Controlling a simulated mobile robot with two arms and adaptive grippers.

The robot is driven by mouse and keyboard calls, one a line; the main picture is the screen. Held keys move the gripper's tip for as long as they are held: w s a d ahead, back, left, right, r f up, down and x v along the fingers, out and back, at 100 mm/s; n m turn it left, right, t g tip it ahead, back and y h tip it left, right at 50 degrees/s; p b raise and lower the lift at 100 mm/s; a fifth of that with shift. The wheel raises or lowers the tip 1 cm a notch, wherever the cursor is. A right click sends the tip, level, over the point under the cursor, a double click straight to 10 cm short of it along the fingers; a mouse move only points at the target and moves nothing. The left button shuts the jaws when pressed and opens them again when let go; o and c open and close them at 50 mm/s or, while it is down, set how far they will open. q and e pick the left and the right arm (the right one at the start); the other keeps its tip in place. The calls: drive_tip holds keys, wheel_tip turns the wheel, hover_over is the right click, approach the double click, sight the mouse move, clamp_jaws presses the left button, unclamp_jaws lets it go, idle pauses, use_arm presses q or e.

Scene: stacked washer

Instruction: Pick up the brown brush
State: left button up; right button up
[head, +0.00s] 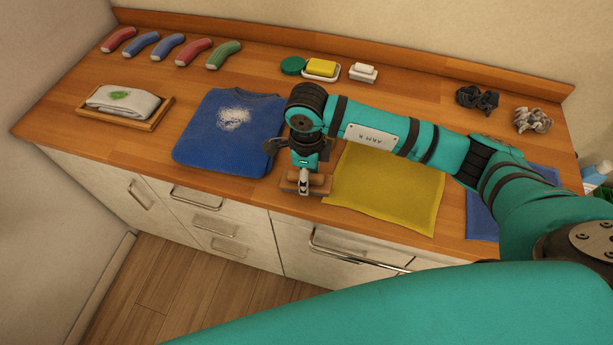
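The brown brush (319,187) lies near the counter's front edge, between the blue shirt and the yellow cloth. My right gripper (304,185) points down right at the brush, and its fingers overlap the brush in this view. The gripper and wrist cover part of the brush. I cannot tell whether the fingers are open or shut on it. My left gripper is not in view.
A folded blue shirt (215,140) with a white patch lies left, a yellow cloth (385,195) right. A wooden tray (150,126) holds a stained white towel (130,100). Soaps (321,67), several colored rolls (168,46) and crumpled socks (477,99) sit behind.

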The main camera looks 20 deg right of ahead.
drive_tip(key=shift+w+r+b, duration=0.1)
drive_tip(key=shift+r+b, duration=0.25)
drive_tip(key=shift+r, duration=0.2)
wheel_tip(320, 180, up, 2)
drive_tip(key=shift+r+b, duration=0.1)
drive_tip(key=shift+b, duration=0.55)
drive_tip(key=s+a+b, duration=0.1)
drive_tip(key=s+b, duration=0.1)
drive_tip(key=s, duration=0.6)
drive_tip(key=s+a+r+b, duration=0.1)
drive_tip(key=s+b, duration=0.1)
drive_tip(key=s, duration=0.6)
drive_tip(key=shift+a+r, duration=0.3)
drive_tip(key=shift+a, duration=0.1)
